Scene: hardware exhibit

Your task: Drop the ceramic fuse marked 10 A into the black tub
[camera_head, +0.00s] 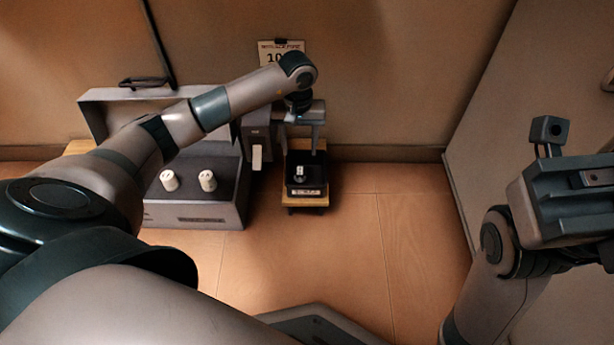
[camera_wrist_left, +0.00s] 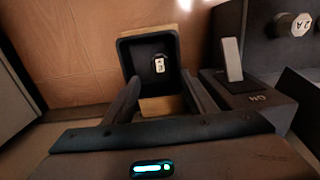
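A white ceramic fuse (camera_head: 299,177) is inside the black tub (camera_head: 305,191); it also shows there in the left wrist view (camera_wrist_left: 159,64), with a small dark mark that I cannot read. My left gripper (camera_head: 300,148) is above the tub's back part, its fingers apart with nothing between them. Two more white fuses, a left one (camera_head: 168,180) and a right one (camera_head: 207,180), stand upright in the open grey case (camera_head: 196,215). The left wrist view shows one standing fuse (camera_wrist_left: 292,25) marked 2 A. My right gripper (camera_head: 590,185) is at the right edge, its fingers unclear.
The tub stands on a small wooden stand (camera_head: 305,204). Between case and tub is a grey box with a pale lever (camera_wrist_left: 231,58), labelled ON. A sign (camera_head: 281,52) on the back wall shows 10, partly covered by my arm.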

